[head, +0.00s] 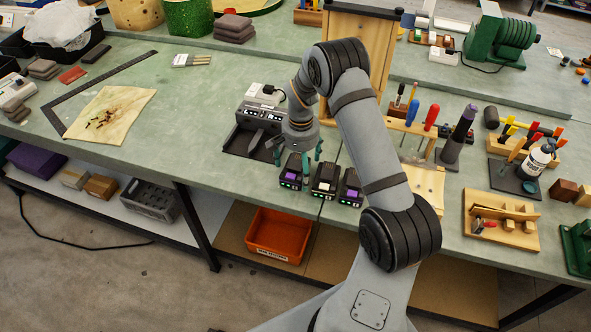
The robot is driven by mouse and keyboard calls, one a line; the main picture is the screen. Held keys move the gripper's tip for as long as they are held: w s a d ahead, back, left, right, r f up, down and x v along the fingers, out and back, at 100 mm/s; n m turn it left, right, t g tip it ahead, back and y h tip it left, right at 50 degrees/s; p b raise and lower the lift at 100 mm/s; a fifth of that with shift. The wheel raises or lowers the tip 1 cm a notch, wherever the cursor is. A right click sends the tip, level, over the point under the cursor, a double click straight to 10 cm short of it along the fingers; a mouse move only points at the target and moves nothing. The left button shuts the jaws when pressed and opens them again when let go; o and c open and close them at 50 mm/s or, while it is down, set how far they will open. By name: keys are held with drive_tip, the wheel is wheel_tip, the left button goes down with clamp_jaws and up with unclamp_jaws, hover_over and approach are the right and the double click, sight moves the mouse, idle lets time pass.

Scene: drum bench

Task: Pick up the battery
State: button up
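Three black battery-like blocks stand in a row near the bench's front edge in the head view. The left block (291,178) has a purple patch on top, the middle block (324,182) a white patch, and the right block (351,189) a purple patch. The picture does not show which one the task means. My gripper (298,164) points down just above and behind the left block, with its teal fingers spread apart. It looks empty; contact with the block cannot be told. My gripper and wrist partly hide the black charger (259,117) behind.
An orange bin (279,235) sits on the shelf below the bench edge. A tool rack with screwdrivers (431,118) and a wooden tray (500,222) stand to the right.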

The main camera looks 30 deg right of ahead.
drive_tip(key=shift+c, duration=1.2)
drive_tip(key=c, duration=1.3)
drive_tip(key=shift+c, duration=0.2)
drive_tip(key=shift+w+r, duration=0.1)
drive_tip(key=shift+r, duration=0.1)
